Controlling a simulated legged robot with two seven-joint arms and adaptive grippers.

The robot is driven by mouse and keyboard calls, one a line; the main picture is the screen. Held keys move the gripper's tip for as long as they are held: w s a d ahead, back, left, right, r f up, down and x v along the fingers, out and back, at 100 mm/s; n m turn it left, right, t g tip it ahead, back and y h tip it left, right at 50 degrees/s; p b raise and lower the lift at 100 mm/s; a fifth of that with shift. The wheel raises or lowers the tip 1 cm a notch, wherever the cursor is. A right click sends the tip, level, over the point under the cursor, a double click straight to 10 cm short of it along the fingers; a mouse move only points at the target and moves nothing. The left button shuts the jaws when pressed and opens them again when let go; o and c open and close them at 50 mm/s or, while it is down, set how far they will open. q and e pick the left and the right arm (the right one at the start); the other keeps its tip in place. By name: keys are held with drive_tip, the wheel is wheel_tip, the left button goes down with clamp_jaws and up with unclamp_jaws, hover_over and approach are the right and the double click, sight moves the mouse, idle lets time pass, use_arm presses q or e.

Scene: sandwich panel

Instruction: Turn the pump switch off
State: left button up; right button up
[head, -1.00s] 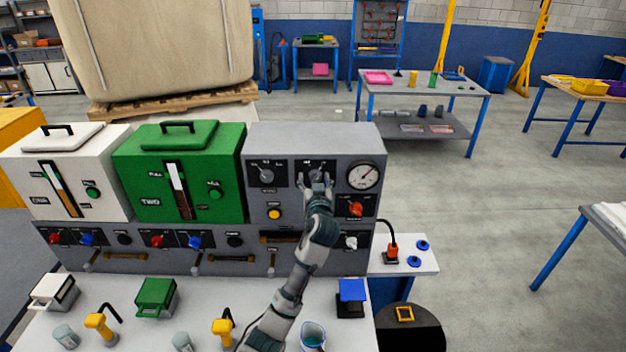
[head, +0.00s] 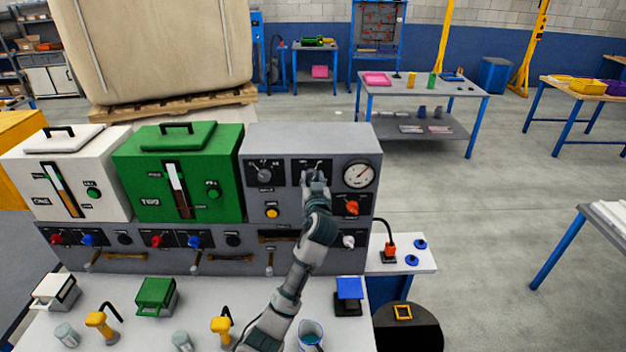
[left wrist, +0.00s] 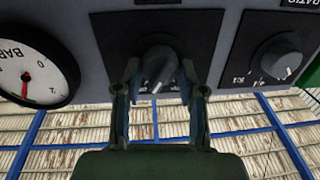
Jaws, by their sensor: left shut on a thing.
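The grey control panel (head: 335,140) has a dark rotary knob on a black plate (head: 297,170) at its upper middle. My left gripper (head: 315,178) reaches up to this plate and hides most of the knob. In the left wrist view the panel appears upside down, and the left gripper (left wrist: 158,85) has a finger on each side of the dark knob (left wrist: 158,68), shut on it. An orange-red rotary switch (head: 351,207) sits lower right on the panel, below the gauge, apart from the gripper. I cannot read which control is labelled as the pump. My right gripper is not in view.
A ratio knob (head: 264,174) is left of the held knob, and a round pressure gauge (head: 359,175) is right of it. A yellow button (head: 271,212) is below. Green (head: 140,142) and white (head: 28,160) tanks stand at the left. Cups and tools lie on the bench.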

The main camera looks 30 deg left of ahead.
use_arm(q)
drive_tip(key=shift+f, duration=0.1)
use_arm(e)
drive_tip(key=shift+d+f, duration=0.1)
use_arm(q)
drive_tip(key=n+b, duration=0.1)
drive_tip(key=n, duration=0.1)
drive_tip(key=shift+n, duration=0.4)
drive_tip(key=n, duration=0.2)
drive_tip(key=shift+n+h+b, duration=0.3)
drive_tip(key=shift+b, duration=0.1)
drive_tip(key=n, duration=0.3)
drive_tip(key=shift+a+n+p, duration=0.1)
drive_tip(key=shift+n+p, duration=0.35)
drive_tip(key=shift+n, duration=1.05)
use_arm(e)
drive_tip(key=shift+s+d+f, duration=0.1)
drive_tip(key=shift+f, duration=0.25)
use_arm(q)
drive_tip(key=shift+h, duration=0.3)
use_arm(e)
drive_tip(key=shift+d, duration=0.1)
